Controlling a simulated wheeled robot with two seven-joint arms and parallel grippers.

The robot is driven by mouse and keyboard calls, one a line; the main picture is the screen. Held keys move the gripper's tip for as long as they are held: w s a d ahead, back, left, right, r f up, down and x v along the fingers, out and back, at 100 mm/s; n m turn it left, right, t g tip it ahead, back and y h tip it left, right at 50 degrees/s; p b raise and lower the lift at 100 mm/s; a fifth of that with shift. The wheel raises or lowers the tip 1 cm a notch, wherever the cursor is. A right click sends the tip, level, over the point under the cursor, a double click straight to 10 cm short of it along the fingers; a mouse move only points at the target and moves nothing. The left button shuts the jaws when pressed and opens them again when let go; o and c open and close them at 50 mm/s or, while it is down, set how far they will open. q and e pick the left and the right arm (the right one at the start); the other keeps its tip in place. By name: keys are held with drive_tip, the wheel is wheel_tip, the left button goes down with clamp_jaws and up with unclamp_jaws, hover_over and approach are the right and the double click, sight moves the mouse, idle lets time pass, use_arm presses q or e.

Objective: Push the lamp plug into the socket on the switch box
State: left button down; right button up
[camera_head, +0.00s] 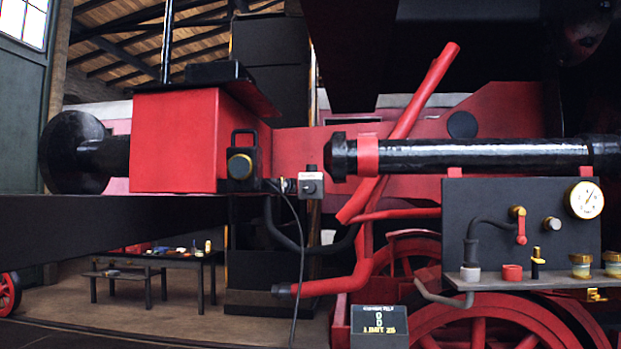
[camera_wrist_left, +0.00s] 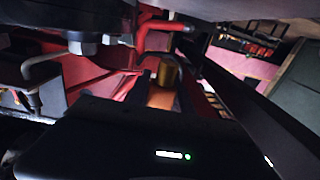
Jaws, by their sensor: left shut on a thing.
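The grey switch box (camera_head: 310,184) stands right of the red block in the head view. The small dark lamp plug (camera_head: 283,186) is at its left side, with a thin cable hanging down. I cannot tell whether it is seated in the socket. My right gripper is out of view.
A dark beam (camera_head: 100,225) spans the left. A red block (camera_head: 175,140) sits above it, and red pipes (camera_head: 330,285) run below the switch box. A dark panel (camera_head: 480,215) with a gauge stands at right. A table (camera_head: 170,258) stands at the back left.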

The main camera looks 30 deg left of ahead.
use_arm(q)
drive_tip(key=s+d+f+m+h, duration=0.1)
drive_tip(key=d+f+h, duration=0.1)
drive_tip(key=d, duration=0.1)
drive_tip(key=s+d+f+m+h, duration=0.1)
drive_tip(key=d+f+h, duration=0.1)
drive_tip(key=d+f, duration=0.1)
drive_tip(key=s+d+f+m+t+h, duration=0.1)
drive_tip(key=d+f+m+h, duration=0.1)
drive_tip(key=d, duration=0.3)
drive_tip(key=shift+d+f, duration=0.2)
drive_tip(key=shift+f, duration=0.2)
drive_tip(key=s+d+f+m+h, duration=0.3)
drive_tip(key=s+d+f+h, duration=0.1)
drive_tip(key=d, duration=0.4)
drive_tip(key=shift+s+d+g+h, duration=0.25)
drive_tip(key=shift+g+h, duration=0.15)
drive_tip(key=shift+h, duration=0.1)
